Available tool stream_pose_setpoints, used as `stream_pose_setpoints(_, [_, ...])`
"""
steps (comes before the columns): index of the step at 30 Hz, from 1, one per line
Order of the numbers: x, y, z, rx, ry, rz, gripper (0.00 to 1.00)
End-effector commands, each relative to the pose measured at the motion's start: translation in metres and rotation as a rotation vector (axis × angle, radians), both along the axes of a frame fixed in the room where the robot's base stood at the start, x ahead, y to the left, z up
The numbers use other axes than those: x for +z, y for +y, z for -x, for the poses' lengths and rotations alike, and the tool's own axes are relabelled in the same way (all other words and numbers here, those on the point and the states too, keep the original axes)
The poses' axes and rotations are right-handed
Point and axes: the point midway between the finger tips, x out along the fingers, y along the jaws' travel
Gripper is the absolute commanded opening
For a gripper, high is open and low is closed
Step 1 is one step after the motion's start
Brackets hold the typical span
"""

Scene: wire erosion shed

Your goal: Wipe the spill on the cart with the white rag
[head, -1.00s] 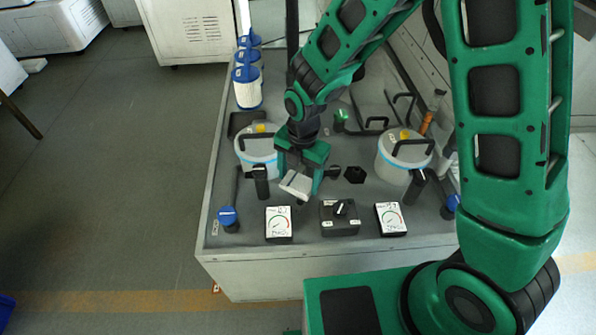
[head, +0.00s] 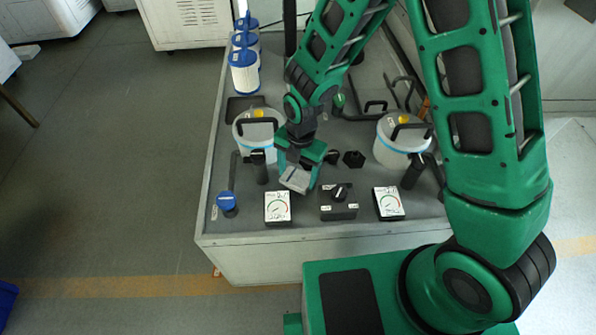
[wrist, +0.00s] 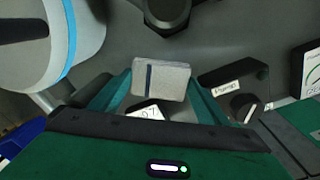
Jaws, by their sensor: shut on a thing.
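My gripper (head: 298,174) is shut on a folded whitish block-like thing, which I take to be the white rag (head: 294,180). In the wrist view the rag (wrist: 160,80) sits between the fingers and shows a dark stripe. The rag is over the front part of the grey-topped cart (head: 318,220), just behind a white dial gauge (head: 277,207). I cannot tell whether it touches the top. No spill can be made out in either view; the arm and gripper hide part of the surface.
A second gauge (head: 388,203) and a black switch box (head: 339,202) stand along the front edge. White canisters (head: 258,130) and (head: 400,150) flank the gripper. Blue-ended filter cartridges (head: 244,75) line the back left.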

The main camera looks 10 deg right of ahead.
Motion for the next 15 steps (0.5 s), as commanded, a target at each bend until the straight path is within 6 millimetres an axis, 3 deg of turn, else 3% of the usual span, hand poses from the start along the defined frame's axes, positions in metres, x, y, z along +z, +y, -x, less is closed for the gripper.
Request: stream_pose_setpoints(15, [-0.0038,0.0003,0.0003,0.001,0.001,0.0,0.34])
